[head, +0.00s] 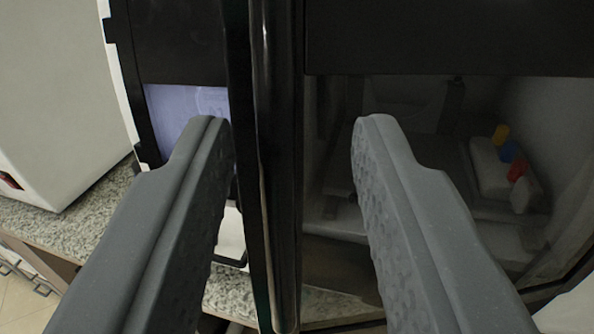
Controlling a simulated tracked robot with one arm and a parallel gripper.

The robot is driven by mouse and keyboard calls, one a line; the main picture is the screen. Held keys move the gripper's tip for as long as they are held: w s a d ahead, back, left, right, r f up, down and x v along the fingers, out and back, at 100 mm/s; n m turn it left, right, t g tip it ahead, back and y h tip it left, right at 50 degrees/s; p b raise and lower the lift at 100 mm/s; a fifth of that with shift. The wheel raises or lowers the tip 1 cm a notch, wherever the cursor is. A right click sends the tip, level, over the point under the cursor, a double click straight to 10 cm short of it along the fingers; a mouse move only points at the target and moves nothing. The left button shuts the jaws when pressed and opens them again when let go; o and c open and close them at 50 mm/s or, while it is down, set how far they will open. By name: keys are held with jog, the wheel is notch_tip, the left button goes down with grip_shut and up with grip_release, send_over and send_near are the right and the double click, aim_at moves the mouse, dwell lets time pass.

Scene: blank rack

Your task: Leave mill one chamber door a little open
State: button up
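My gripper (291,130) is open, its two grey fingers spread to either side of a black vertical door handle (280,180). I cannot tell whether either finger touches the handle. The dark chamber door (420,38) fills the right half of the head view. Its dark window (410,110) shows a chamber inside with a light block (490,165) bearing yellow, blue and red pieces. Whether the door is shut or slightly ajar is hard to tell. My fingers hide parts of the window and the area left of the handle.
A speckled stone counter (85,215) runs below. A white box-shaped machine (55,95) with a red switch stands at the left. A pale violet lit panel (185,110) shows left of the handle. Tiled floor (20,295) shows at bottom left.

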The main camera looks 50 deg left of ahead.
jog(key=b+v, duration=0.9)
jog(key=v, duration=0.3)
jog(key=shift+s+d, duration=0.25)
dwell(0.4)
jog(key=w+d+r+m+t+h, duration=0.2)
jog(key=w+d+r+h, duration=0.3)
jog(key=d, duration=0.4)
jog(key=w+d+r+m+t+h, duration=0.1)
jog(key=w+d+r+m+h, duration=0.15)
jog(key=d+r, duration=0.55)
jog(key=s+d+r+m+h, duration=0.2)
jog(key=s+d+r, duration=0.3)
jog(key=r, duration=0.3)
jog(key=s+d+r+m+h, duration=0.2)
jog(key=s+d+r, duration=0.3)
jog(key=r, duration=0.3)
jog(key=shift+d+r+h, duration=0.2)
jog(key=shift+d+h, duration=0.45)
jog(key=shift+d, duration=0.1)
